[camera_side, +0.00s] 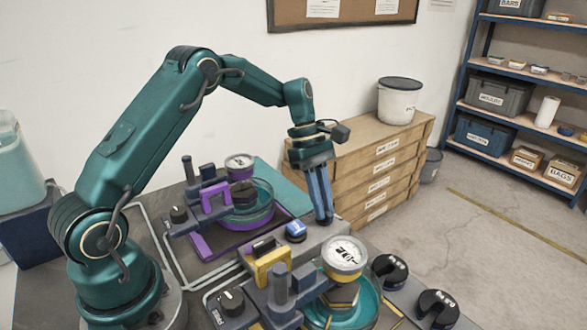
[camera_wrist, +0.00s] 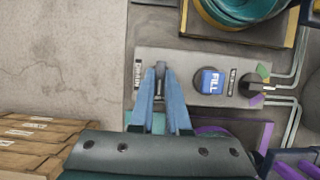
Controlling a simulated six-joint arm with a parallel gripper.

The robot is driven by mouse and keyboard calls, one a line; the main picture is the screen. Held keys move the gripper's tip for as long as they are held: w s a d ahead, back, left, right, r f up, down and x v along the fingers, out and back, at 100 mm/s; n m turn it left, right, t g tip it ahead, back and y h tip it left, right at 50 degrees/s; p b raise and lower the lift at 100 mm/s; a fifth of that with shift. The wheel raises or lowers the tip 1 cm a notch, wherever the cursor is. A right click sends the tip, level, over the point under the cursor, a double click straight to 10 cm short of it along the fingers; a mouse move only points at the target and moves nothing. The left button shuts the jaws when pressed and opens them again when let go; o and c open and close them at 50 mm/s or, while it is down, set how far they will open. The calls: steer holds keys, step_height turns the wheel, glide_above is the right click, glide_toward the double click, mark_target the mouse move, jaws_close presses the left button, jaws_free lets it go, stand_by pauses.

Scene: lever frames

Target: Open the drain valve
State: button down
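In the wrist view, a small grey upright lever (camera_wrist: 160,72) stands on a grey panel (camera_wrist: 188,60), beside a sideways label (camera_wrist: 137,74) whose small text I cannot read surely; it may be the drain valve. The blue fingers of my gripper (camera_wrist: 160,84) point down at the panel, one on each side of this lever, with a narrow gap between them. Whether they touch it I cannot tell. In the side view my gripper (camera_side: 327,220) is low at the panel's far right end, and its fingers hide the lever.
A blue FILL block (camera_wrist: 211,81) and a dark round part (camera_wrist: 249,86) sit along the panel. A purple-framed station (camera_side: 245,205) and a yellow-framed station (camera_side: 275,268) flank it, with gauges (camera_side: 344,252) and levers. A wooden drawer cabinet (camera_side: 385,160) stands close behind my gripper.

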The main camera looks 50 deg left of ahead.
stand_by(0.4)
steer(key=m+g, duration=0.1)
steer(key=m, duration=0.2)
steer(key=shift+w+m, duration=0.15)
steer(key=shift+m, duration=0.25)
steer(key=shift+m+g+y, duration=0.3)
steer(key=shift+m+g, duration=0.5)
steer(key=shift+m, duration=0.9)
steer(key=shift+r, duration=0.1)
steer(key=c, duration=0.9)
jaws_free()
